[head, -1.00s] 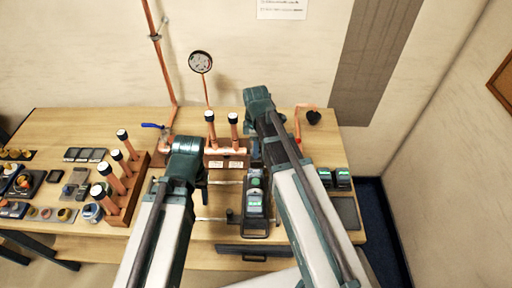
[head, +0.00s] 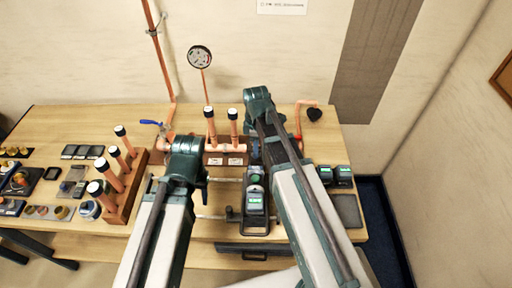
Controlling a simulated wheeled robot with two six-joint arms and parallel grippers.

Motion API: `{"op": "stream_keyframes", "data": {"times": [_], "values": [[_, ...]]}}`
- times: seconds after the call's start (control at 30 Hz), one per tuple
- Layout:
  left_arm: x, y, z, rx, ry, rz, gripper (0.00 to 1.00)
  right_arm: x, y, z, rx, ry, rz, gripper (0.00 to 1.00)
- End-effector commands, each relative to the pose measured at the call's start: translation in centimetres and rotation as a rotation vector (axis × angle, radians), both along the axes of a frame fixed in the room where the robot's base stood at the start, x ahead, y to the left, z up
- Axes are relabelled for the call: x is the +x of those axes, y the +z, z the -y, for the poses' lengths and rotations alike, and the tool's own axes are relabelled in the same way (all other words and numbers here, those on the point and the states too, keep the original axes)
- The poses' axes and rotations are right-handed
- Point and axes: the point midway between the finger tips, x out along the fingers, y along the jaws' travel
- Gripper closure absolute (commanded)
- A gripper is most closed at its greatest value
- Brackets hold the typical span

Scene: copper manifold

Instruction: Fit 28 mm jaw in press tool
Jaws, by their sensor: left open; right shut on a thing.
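The press tool (head: 255,198) appears to be the dark device with green displays lying in a dark stand at the front middle of the bench. My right arm comes up from the lower right and bends over behind it. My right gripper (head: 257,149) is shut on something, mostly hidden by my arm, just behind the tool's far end. I cannot make out what it holds. My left gripper (head: 204,178) is open, mostly hidden under my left arm, left of the tool. I cannot pick out the 28 mm jaw. Several small dark blocks (head: 82,152) lie at the left.
A wooden rack of capped copper pipes (head: 124,205) stands left of my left arm. A copper manifold with upright capped pipes (head: 222,150) stands behind the tool.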

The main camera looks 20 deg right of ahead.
Motion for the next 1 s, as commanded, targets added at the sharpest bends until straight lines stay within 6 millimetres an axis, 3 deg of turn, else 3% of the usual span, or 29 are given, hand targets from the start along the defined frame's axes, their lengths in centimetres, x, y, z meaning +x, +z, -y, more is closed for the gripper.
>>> {"op": "stream_keyframes", "data": {"times": [0.77, 0.8, 1.0], "values": [[0.0, -1.13, 0.01, 0.0, 0.0, 0.0, 0.5, -0.01, -1.13, 0.0, 0.0, 0.0, 0.0, 1.0], [0.0, -1.13, 0.01, 0.0, 0.0, 0.0, 0.5, -0.01, -1.13, 0.0, 0.0, 0.0, 0.0, 0.58], [0.0, -1.14, 0.01, 0.0, 0.0, 0.0, 0.5, 0.0, -1.14, 0.0, 0.0, 0.0, 0.0, 0.25]]}}
